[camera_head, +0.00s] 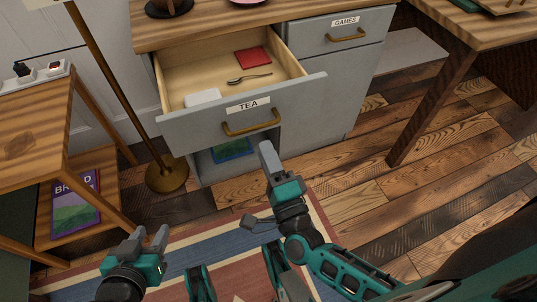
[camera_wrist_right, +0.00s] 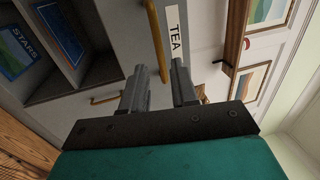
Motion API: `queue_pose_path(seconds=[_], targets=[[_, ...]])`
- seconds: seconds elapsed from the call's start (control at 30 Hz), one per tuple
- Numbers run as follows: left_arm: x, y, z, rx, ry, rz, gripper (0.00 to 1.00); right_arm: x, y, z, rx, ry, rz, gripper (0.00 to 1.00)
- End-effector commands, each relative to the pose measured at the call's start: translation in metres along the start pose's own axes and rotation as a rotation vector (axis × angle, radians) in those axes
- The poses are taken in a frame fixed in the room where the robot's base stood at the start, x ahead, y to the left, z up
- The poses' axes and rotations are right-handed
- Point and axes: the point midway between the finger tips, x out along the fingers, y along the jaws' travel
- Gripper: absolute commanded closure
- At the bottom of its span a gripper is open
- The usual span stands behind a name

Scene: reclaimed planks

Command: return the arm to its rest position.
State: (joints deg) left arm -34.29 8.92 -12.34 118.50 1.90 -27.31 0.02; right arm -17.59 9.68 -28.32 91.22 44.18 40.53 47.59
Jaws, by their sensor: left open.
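My right gripper (camera_head: 268,158) is in front of the open TEA drawer (camera_head: 180,131), just below its brass handle (camera_head: 251,122). In the right wrist view its two fingers (camera_wrist_right: 159,85) stand apart with nothing between them. The drawer front also shows there, turned sideways, with its TEA label (camera_wrist_right: 174,30). My left gripper (camera_head: 149,243) is low at the left of the head view, over the striped rug. Its fingers are apart and empty.
The drawer holds a red cloth (camera_head: 252,57), a spoon (camera_head: 249,77) and a white item (camera_head: 203,98). A brass lamp stand (camera_head: 168,175) and a wooden side table (camera_head: 75,115) stand left. A table leg (camera_head: 433,110) stands right. Plank floor (camera_head: 350,190) between is clear.

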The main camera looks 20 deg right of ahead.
Motion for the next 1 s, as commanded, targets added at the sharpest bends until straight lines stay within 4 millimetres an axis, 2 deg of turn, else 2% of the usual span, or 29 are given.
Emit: queue_pose_path(seconds=[0.3,0.47,0.6,0.73,0.87,1.0], targets=[[0.002,-0.001,-0.004,0.002,0.009,-0.001,0.57,0.0,0.0,0.001,-0.009,-0.006,0.003,0.71],[0.002,-0.001,-0.006,0.002,0.012,-0.002,0.57,-0.003,-0.002,0.013,-0.162,-0.103,0.045,0.71],[0.002,-0.001,-0.006,0.0,0.012,-0.002,0.57,-0.014,0.002,0.027,-0.482,-0.281,0.121,0.71],[0.002,0.0,-0.006,-0.004,0.012,-0.002,0.57,-0.03,0.011,0.027,-0.824,-0.452,0.204,0.71],[0.002,0.001,-0.006,-0.008,0.013,-0.002,0.57,-0.049,0.023,0.013,-1.126,-0.6,0.295,0.71],[0.002,0.001,-0.004,-0.009,0.01,-0.002,0.57,-0.071,0.032,-0.013,-1.408,-0.744,0.403,0.71]])
